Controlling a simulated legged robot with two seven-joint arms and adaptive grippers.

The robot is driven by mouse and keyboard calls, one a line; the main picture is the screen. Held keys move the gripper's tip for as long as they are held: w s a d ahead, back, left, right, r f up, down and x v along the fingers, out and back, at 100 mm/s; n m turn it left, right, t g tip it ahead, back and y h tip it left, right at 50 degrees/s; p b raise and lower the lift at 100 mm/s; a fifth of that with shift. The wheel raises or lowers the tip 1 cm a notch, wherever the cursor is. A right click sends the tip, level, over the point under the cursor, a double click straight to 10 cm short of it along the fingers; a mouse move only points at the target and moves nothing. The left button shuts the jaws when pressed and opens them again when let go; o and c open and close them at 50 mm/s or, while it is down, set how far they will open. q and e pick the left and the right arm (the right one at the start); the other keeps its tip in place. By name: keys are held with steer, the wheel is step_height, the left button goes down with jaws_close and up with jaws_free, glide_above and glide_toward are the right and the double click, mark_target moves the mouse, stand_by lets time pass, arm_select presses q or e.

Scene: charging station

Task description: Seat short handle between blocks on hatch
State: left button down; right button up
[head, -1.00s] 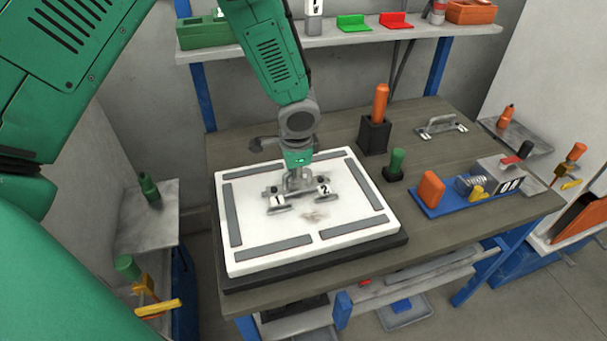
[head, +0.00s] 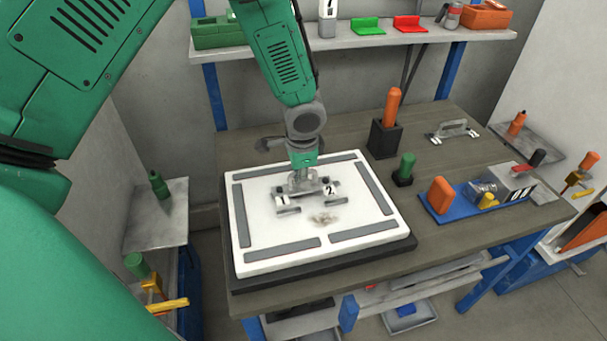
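The white hatch (head: 258,253) lies on a dark base at the bench's left. My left gripper (head: 303,182) points down over it, with its fingers around the bar of the short handle (head: 313,187). The handle's feet bear the labels 1 and 2. Two small grey blocks (head: 288,211) (head: 334,200) on the hatch show just in front of the feet. The handle looks level and slightly behind these blocks; whether it touches the hatch I cannot tell. The fingertips are small and partly hidden. My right gripper is out of view.
Another handle (head: 453,131) lies at the back right of the bench (head: 340,150). An orange-handled tool stands in a black holder (head: 384,140), near a green-handled one (head: 404,170). A blue tray (head: 470,205) is at right. A shelf (head: 350,42) runs behind.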

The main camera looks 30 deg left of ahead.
mark_target(300, 186)
arm_select(q)
steer(key=shift+a+r, duration=0.1)
steer(key=shift+d+r, duration=0.1)
steer(key=shift+d, duration=0.35)
steer(key=shift+d+r, duration=0.1)
steer(key=shift+d, duration=0.4)
steer(key=shift+a+f, duration=0.75)
steer(key=shift+a, duration=0.1)
steer(key=shift+d+f+b, duration=0.15)
steer(key=shift+d+b, duration=0.05)
steer(key=shift+b, duration=0.1)
steer(key=shift+d+f, duration=0.15)
steer(key=shift+d, duration=0.35)
steer(key=shift+f+b, duration=0.25)
steer(key=shift+b, duration=0.05)
steer(key=shift+a+f, duration=0.55)
steer(key=shift+d+r, duration=0.1)
steer(key=shift+d, duration=0.3)
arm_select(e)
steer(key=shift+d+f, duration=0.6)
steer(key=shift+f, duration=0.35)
